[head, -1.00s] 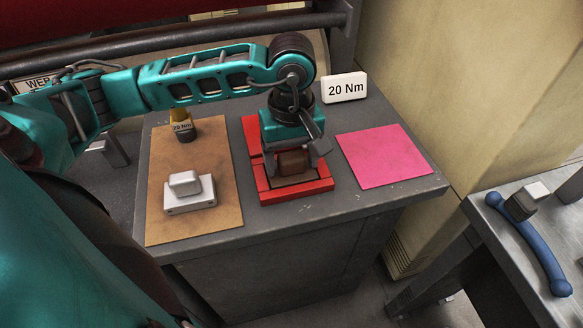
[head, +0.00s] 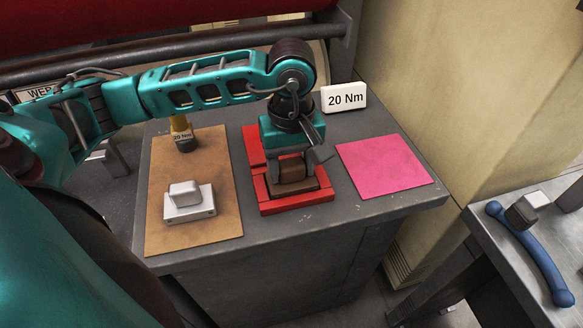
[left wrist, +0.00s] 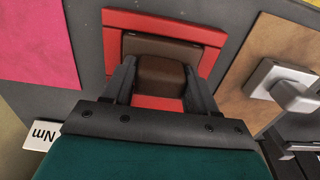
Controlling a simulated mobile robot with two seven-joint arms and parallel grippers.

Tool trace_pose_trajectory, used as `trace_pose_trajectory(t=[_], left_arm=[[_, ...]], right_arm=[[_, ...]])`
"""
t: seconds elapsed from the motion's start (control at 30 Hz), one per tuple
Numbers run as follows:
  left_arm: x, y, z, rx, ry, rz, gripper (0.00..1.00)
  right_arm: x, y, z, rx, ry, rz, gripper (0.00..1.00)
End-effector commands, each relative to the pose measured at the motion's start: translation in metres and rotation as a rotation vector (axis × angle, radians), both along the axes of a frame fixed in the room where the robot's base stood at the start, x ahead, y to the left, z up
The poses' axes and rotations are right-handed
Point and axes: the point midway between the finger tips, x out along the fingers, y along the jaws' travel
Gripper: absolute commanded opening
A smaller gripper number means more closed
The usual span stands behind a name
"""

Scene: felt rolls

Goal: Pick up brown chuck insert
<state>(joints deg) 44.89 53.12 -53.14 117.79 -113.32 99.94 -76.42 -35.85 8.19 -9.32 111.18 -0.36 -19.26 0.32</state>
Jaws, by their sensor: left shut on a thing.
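The brown chuck insert (head: 297,187) has a flat base and a raised block. It is at the red tray (head: 292,206), and its base sits within the tray's outline. I cannot tell whether the base touches the tray floor. My left gripper (head: 291,172) points down and is shut on the raised block. In the left wrist view, the fingers (left wrist: 160,88) flank the block of the insert (left wrist: 163,72), and the red tray (left wrist: 160,22) frames its base. The fingers hide parts of the block's sides. My right gripper is not in view.
A tan mat (head: 160,225) on the left holds a grey insert (head: 188,203) and a yellow-and-black tool (head: 184,136). A pink mat (head: 384,167) lies bare on the right. A "20 Nm" sign (head: 344,97) stands behind. Another bench (head: 500,245) holds a blue-handled item (head: 530,255).

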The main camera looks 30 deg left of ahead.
Motion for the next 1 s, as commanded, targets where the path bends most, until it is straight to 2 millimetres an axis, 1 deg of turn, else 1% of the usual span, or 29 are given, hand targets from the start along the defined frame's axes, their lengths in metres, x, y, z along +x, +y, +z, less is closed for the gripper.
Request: trace_pose_trajectory(t=[0.17, 0.27, 0.37, 0.6, 0.63, 0.8, 1.0], left_arm=[[0.001, 0.0, 0.026, -0.002, -0.008, -0.001, 0.15], [0.002, 0.0, 0.047, -0.002, -0.009, 0.0, 0.15], [0.002, 0.0, 0.072, -0.002, -0.01, -0.001, 0.15], [0.001, 0.0, 0.144, -0.003, -0.011, -0.002, 0.15], [0.001, 0.0, 0.15, 0.001, -0.008, 0.0, 0.15], [0.001, 0.0, 0.176, -0.001, -0.006, 0.0, 0.15], [0.0, 0.0, 0.19, 0.0, -0.004, 0.0, 0.15]], right_arm=[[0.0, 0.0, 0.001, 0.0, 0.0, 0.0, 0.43], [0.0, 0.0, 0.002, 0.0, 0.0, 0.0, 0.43], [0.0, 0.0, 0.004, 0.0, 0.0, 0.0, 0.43], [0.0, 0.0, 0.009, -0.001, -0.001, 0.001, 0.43], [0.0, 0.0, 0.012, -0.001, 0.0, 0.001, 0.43], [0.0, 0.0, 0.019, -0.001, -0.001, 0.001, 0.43], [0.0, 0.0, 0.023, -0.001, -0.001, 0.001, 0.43]])
